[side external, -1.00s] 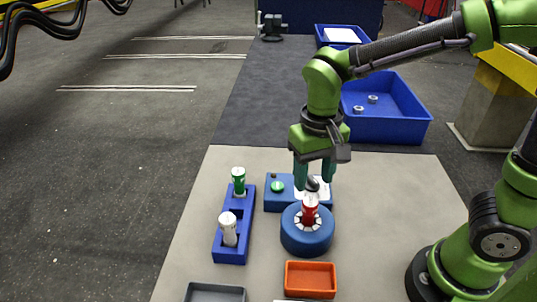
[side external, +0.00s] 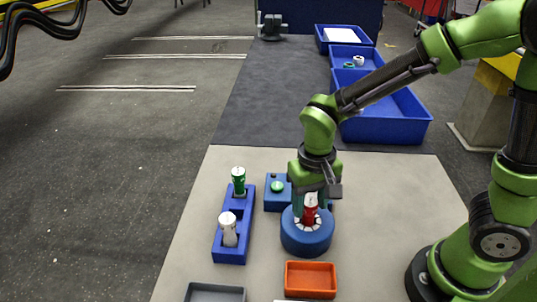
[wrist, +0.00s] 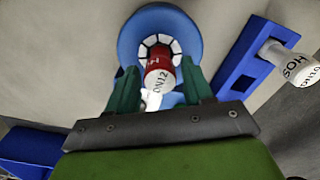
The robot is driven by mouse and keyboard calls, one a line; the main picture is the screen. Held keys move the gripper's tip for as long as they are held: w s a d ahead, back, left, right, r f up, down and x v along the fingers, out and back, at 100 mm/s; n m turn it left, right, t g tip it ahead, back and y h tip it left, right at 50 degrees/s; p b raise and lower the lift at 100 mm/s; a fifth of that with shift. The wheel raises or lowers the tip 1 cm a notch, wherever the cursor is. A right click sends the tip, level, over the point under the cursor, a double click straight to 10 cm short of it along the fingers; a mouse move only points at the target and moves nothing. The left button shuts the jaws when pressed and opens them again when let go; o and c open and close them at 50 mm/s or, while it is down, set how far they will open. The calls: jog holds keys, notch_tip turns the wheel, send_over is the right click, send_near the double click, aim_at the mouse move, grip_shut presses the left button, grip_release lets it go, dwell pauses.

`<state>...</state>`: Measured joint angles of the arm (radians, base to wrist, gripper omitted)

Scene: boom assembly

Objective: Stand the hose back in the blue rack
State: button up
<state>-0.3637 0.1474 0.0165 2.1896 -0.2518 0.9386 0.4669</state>
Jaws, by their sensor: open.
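A red hose piece with a white end marked DN12 (wrist: 160,68) stands in a round blue holder (wrist: 130,38) ringed by white segments. It also shows in the side view (side external: 310,214), in the holder (side external: 305,243). My gripper (wrist: 160,80) is open, with one teal finger on each side of the red piece; whether either touches it is unclear. In the side view my gripper (side external: 310,202) is low over the holder. The blue rack (side external: 232,252) stands left of it, with a green piece (side external: 239,183) at its far end and a white piece (side external: 228,229) at its near end.
A blue box with a green button (side external: 277,187) is just behind the holder. An orange tray (side external: 311,279) and a grey tray (side external: 215,293) lie in front. Blue bins (side external: 385,130) stand at the back right. A gap separates the rack from the holder.

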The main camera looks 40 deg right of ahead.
jog(key=shift+c, duration=0.5)
jog(key=c, duration=0.7)
jog(key=shift+r, duration=3.3)
jog(key=shift+c, duration=0.2)
jog(key=shift+w, duration=0.1)
jog(key=w+a+r, duration=0.2)
jog(key=w+a, duration=0.8)
jog(key=w, duration=0.3)
jog(key=shift+a+f, duration=0.15)
jog(key=shift+f, duration=2.05)
